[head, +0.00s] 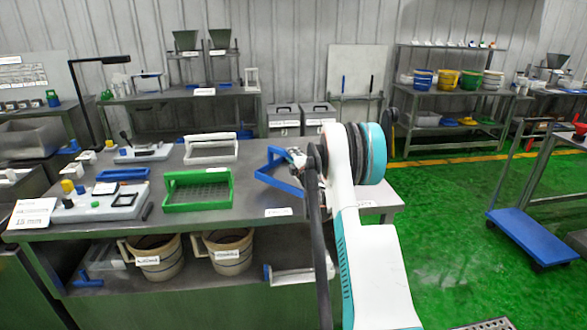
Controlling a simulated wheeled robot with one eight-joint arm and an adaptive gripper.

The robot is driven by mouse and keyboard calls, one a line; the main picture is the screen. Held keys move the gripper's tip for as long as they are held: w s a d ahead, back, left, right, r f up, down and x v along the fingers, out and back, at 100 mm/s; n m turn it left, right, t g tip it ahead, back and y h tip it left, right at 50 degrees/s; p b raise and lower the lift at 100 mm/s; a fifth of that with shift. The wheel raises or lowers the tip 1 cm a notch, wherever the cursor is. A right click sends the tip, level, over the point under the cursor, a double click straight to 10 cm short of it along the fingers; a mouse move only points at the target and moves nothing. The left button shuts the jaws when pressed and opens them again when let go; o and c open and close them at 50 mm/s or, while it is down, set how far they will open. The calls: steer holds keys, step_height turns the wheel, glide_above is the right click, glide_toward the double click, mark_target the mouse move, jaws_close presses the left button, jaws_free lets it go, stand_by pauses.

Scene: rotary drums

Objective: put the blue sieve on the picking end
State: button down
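The blue sieve (266,177) is at the right part of the long grey table (240,221), turned at an angle to the other sieves. My gripper (296,157) is at its far right rim and looks shut on it; the fingers are small and partly covered by my arm. I cannot tell whether the sieve touches the table top or is just above it. My arm hides its right side. The right end of the table (380,197) shows as a paler surface behind my arm. No marking there can be read as the picking end.
A green sieve (197,203) and a white sieve (211,159) stand left of the blue one. A white label card (278,212) lies at the front edge. Buckets (228,250) are on the shelf below. A blue cart (530,237) stands right; green floor between is clear.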

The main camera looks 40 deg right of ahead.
steer(key=shift+f+b, duration=0.65)
steer(key=shift+f, duration=1.35)
steer(key=shift+f, duration=0.1)
steer(key=c, duration=1.4)
jaws_free()
steer(key=shift+s+a, duration=0.1)
steer(key=shift+s, duration=0.2)
steer(key=p+v, duration=0.2)
steer(key=v, duration=0.9)
steer(key=shift+s+a+p, duration=0.15)
steer(key=shift+s+p, duration=0.05)
steer(key=shift+p, duration=0.1)
